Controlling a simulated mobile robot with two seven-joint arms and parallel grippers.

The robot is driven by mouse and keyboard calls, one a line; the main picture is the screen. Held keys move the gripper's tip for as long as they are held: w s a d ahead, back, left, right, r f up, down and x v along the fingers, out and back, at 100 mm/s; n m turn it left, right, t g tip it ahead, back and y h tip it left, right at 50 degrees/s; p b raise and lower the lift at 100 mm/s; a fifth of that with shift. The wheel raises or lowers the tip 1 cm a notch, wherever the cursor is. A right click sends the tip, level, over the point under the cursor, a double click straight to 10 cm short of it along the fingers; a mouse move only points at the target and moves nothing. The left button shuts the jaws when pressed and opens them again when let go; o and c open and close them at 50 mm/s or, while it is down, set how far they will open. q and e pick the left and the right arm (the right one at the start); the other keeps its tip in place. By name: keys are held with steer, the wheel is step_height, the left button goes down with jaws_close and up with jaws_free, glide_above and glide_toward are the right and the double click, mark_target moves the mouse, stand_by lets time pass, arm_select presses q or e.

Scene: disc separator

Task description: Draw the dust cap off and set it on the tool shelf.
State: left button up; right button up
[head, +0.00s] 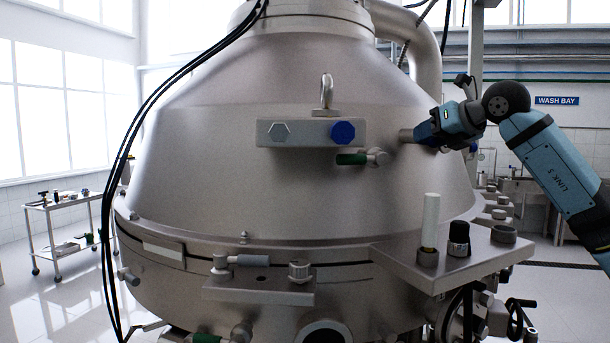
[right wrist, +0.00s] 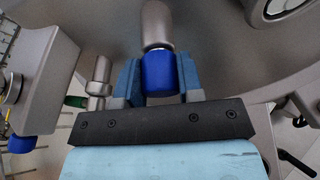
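The blue dust cap (right wrist: 159,72) sits at the end of a grey stub pipe (right wrist: 157,25), which also shows on the vessel's right flank in the head view (head: 406,135). My right gripper (right wrist: 159,80) has one blue finger on each side of the cap, and both appear to press on it. In the head view, my right gripper (head: 424,133) reaches in from the right, level with the stub, and mostly hides the cap. A flat metal shelf (head: 415,268), apparently the tool shelf, juts out below my right gripper. My left gripper is out of view.
A plate with a blue hex head (head: 343,132) and a green-handled valve (head: 352,159) are left of the stub. A cart (head: 60,219) stands far left.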

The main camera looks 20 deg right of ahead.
jaws_close()
steer(key=shift+s, duration=0.4)
steer(key=shift+s+b, duration=0.5)
steer(key=shift+s, duration=0.25)
steer(key=shift+s+d+b, duration=0.15)
steer(key=shift+s+b, duration=0.75)
steer(key=shift+s, duration=1.55)
